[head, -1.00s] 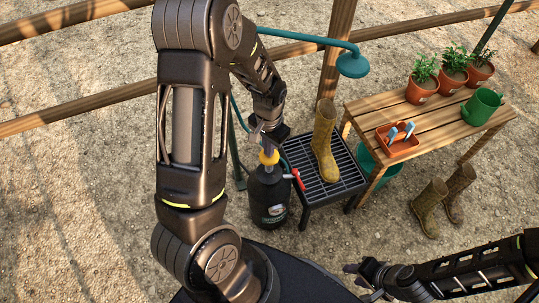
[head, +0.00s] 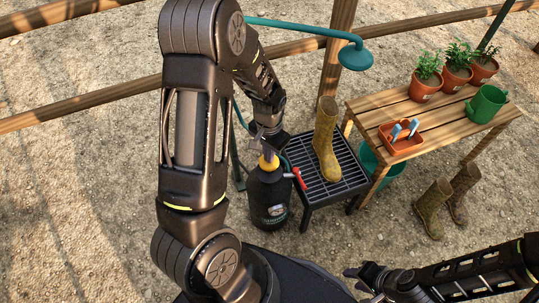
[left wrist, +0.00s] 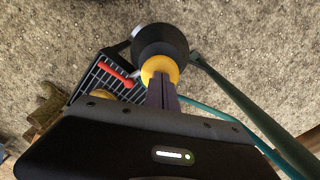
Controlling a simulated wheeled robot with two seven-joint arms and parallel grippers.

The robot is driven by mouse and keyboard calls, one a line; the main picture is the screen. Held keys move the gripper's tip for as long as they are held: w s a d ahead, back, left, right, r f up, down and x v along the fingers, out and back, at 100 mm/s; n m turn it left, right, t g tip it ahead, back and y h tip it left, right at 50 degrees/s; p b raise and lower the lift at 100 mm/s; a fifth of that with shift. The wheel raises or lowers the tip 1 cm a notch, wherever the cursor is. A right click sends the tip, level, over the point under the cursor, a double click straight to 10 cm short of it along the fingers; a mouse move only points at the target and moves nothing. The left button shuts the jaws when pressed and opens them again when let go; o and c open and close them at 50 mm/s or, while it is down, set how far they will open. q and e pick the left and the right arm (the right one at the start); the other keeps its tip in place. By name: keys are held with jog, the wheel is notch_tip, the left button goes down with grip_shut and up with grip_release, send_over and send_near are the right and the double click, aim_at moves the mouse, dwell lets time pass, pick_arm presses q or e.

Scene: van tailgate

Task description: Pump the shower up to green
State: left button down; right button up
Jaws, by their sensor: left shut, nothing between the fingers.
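The pump shower is a black bottle (head: 268,198) with a yellow top (head: 268,163) and a label on its front. It stands on the gravel left of the slatted stand. My left gripper (head: 267,151) is shut and empty, pointing down right over the yellow top. In the left wrist view its fingers (left wrist: 162,92) overlap the yellow top (left wrist: 160,68); I cannot tell whether they touch. No gauge can be read. A teal shower head (head: 355,56) hangs from a pipe behind. My right gripper (head: 361,284) is low at the front, its fingers too small and dark to judge.
A red handle (head: 299,178) sticks out beside the bottle. A boot (head: 325,145) stands on the black slatted stand (head: 347,181). A wooden bench (head: 440,122) at right carries pots, a green can and a tool tray. Open gravel lies left.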

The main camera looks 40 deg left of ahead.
pick_arm(q)
notch_tip(320, 180, up, 5)
jog(key=p, duration=0.4)
jog(key=shift+f, duration=0.2)
dwell(0.7)
jog(key=shift+f+b, duration=1.75)
jog(key=shift+f, duration=0.7)
notch_tip(320, 180, up, 5)
jog(key=p, duration=0.4)
